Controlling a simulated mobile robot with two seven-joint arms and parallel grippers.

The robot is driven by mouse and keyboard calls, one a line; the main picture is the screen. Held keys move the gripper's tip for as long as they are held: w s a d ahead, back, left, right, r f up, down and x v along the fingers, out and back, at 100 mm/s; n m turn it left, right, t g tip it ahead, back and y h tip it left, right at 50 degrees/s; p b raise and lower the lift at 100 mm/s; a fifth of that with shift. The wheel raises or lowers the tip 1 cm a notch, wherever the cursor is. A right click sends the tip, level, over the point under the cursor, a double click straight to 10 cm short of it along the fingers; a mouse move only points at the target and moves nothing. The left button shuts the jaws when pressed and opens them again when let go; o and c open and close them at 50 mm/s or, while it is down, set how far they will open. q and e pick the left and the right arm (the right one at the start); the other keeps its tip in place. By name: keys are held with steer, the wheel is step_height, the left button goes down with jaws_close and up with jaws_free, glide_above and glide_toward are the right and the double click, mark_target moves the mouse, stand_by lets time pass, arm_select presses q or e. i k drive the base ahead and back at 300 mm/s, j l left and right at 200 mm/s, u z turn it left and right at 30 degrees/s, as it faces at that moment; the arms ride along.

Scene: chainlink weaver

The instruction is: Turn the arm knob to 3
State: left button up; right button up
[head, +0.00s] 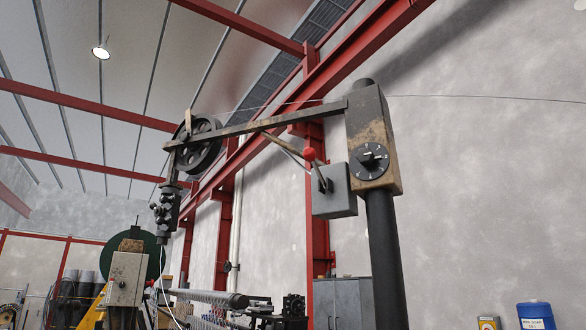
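The arm knob (370,160) is a round black dial with pale marks. It sits on the front of a worn, rusty brown and dark head box (375,118) on top of a thick dark post (386,255). Its marks are too small to read, so I cannot tell which number it is set to. A long dark machine arm (265,122) runs left from the head box to a large black wheel (200,145). Neither of my grippers shows in the head view.
A grey box (334,195) with a red-balled lever (310,155) is just left of the post. A thin wire passes overhead. Rollers (215,297) and a beige control box (127,278) stand lower left.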

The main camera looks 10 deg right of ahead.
mark_target(365, 156)
steer(key=i+j+z, duration=0.15)
steer(key=j+z, duration=0.25)
steer(key=i+j+z, duration=0.1)
steer(key=j+z, duration=0.3)
steer(key=j, duration=0.2)
steer(key=j+z, duration=0.4)
steer(key=j, duration=0.15)
